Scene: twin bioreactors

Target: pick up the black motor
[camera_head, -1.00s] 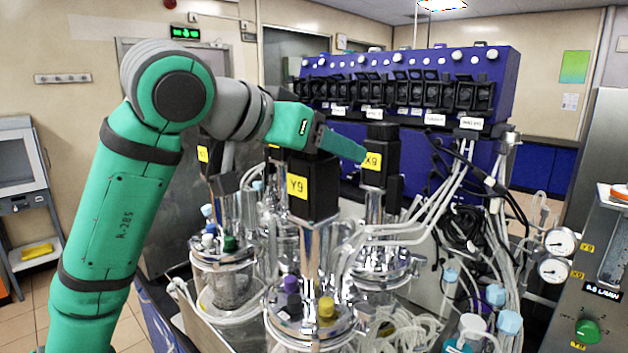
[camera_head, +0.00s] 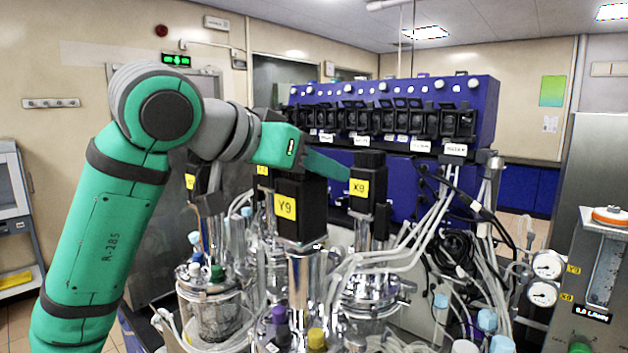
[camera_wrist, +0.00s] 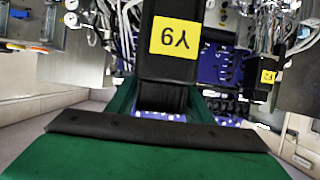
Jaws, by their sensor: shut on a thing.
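The black motor with the yellow Y9 label (camera_head: 287,206) stands upright in line over a shiny metal column (camera_head: 305,280) of the front vessel. My gripper (camera_head: 312,163) reaches in from the left and is shut around the motor's upper part; one green finger shows beyond it. In the wrist view the Y9 motor (camera_wrist: 172,55) fills the space between the green fingers of my gripper (camera_wrist: 165,103). I cannot tell whether there is a gap between the motor and the column.
Another black motor labelled X9 (camera_head: 367,190) stands close behind to the right. A blue pump cabinet (camera_head: 400,150) is at the back. Tubes and cables (camera_head: 465,250) crowd the right. Capped vessels (camera_head: 210,300) stand at left. Free room shows above the motors.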

